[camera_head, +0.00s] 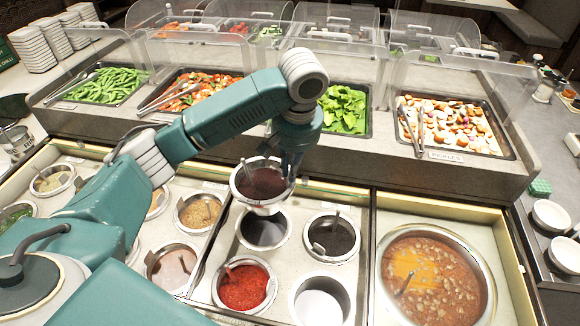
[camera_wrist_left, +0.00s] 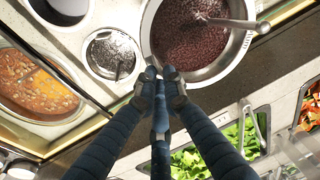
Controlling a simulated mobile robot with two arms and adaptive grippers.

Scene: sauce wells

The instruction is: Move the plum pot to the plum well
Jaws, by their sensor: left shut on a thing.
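The plum pot (camera_head: 263,184) is a round steel pot of dark purplish-brown sauce with a spoon in it. It is held up above the counter insert, behind the wells, and also fills the upper middle of the left wrist view (camera_wrist_left: 190,40). Two round wells look empty: a dark one (camera_head: 264,232) just below and in front of the pot, and a pale one (camera_head: 321,302) nearer the front. No readable label tells which is the plum well. My right gripper is out of view.
A pot of black sauce (camera_head: 332,240) and a pot of red sauce (camera_head: 244,290) sit beside the empty wells. A large soup pot (camera_head: 428,275) stands to the right. Clear sneeze guards (camera_head: 440,70) and food trays line the back.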

